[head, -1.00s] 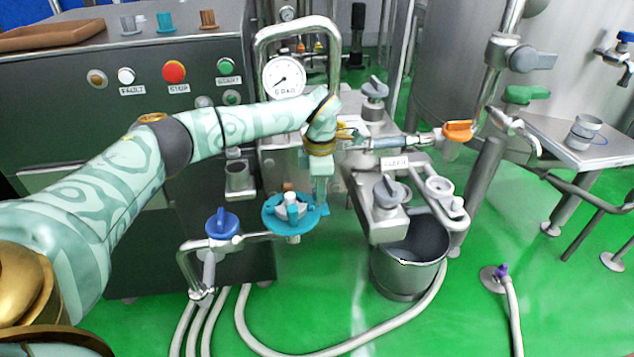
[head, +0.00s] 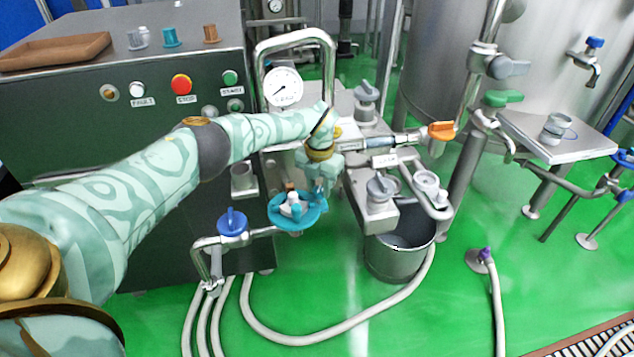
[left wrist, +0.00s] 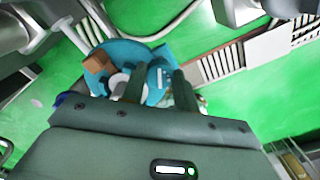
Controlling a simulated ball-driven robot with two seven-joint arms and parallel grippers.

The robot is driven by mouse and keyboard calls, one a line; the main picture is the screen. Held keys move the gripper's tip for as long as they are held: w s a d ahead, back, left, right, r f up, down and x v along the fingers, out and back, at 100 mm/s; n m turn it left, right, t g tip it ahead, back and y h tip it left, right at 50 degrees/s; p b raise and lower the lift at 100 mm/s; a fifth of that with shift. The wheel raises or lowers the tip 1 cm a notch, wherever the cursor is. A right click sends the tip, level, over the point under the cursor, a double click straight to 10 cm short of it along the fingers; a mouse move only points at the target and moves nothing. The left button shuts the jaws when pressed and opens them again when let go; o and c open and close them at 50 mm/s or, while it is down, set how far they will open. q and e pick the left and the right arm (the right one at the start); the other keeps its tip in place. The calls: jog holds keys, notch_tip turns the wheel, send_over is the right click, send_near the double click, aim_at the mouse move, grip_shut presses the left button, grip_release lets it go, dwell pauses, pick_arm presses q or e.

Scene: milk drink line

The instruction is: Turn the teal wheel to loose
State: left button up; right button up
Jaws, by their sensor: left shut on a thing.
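The teal wheel (head: 284,218) lies nearly flat at the end of a steel pipe, in the middle of the head view. It has a pale grey hub. My left gripper (head: 317,198) reaches down over its right side and is shut on the rim. In the left wrist view the teal wheel (left wrist: 112,50) shows beyond the two dark fingers of my left gripper (left wrist: 156,84). A brown block shows at the wheel's left there. The fingertips are partly hidden by the gripper and wheel. My right gripper is not in view.
A blue-handled valve (head: 232,222) sits close left of the wheel. A steel block with a grey knob (head: 381,188) and a steel bucket (head: 398,262) stand to the right. A pressure gauge (head: 283,87) is behind. Hoses (head: 300,338) lie on the green floor.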

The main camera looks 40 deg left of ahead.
aim_at(319, 189)
pick_arm(q)
jog(key=n+p, duration=0.1)
jog(key=n, duration=0.4)
jog(key=shift+r+n+p, duration=0.15)
jog(key=shift+n+p, duration=0.15)
jog(key=shift+p, duration=0.1)
jog(key=n+p, duration=0.1)
jog(key=n, duration=0.4)
jog(key=shift+n, duration=0.3)
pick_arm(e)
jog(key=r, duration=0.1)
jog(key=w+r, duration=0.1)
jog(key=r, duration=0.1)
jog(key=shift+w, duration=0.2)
pick_arm(q)
jog(key=shift+a, duration=0.1)
jog(key=o, duration=1)
notch_tip(319, 189, up, 16)
jog(key=p, duration=0.7)
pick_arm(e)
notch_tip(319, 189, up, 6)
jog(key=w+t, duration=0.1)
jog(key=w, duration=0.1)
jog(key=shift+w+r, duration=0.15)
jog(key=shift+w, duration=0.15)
